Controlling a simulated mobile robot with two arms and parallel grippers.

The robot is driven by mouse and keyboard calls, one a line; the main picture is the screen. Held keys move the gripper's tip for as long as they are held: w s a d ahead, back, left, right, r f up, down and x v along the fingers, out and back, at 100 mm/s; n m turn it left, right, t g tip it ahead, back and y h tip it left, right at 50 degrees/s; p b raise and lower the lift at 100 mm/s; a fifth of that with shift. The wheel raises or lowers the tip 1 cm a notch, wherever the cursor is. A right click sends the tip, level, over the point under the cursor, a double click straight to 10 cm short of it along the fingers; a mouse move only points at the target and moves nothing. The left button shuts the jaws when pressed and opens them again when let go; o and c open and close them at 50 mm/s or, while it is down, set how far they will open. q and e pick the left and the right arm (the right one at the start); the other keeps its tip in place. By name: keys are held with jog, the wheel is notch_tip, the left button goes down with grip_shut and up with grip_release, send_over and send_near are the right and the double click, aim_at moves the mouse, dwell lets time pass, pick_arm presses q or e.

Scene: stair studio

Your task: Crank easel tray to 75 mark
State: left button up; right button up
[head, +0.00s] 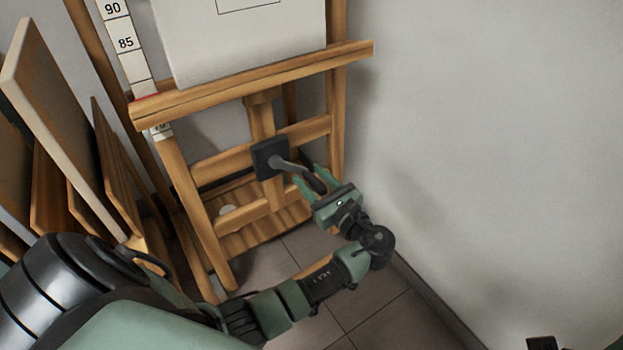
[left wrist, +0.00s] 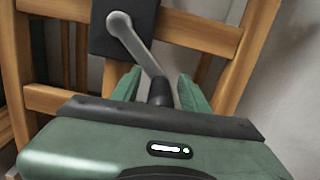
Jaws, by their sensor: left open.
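The wooden easel's tray (head: 254,83) runs across the easel and carries a pale canvas (head: 240,42). Its left end crosses a white scale (head: 126,43) reading 90 and 85 above it and a partly covered 70 below. A red line (head: 145,97) lies at the tray's top edge there; no number shows beside it. A grey crank (head: 290,164) with a black grip (left wrist: 160,93) comes out of a dark square plate (head: 270,158). My left gripper (head: 313,181) is open, its green fingers on either side of the grip; contact cannot be told.
Several boards and panels (head: 62,120) lean at the left. A grey wall (head: 480,140) stands close on the right of the easel, with tiled floor (head: 375,310) below. Dark and green parts, probably of my right arm, show at the bottom right edge.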

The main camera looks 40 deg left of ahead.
pick_arm(q)
jog(key=shift+c, duration=0.4)
grip_shut()
jog(key=shift+f, duration=0.1)
dwell(0.8)
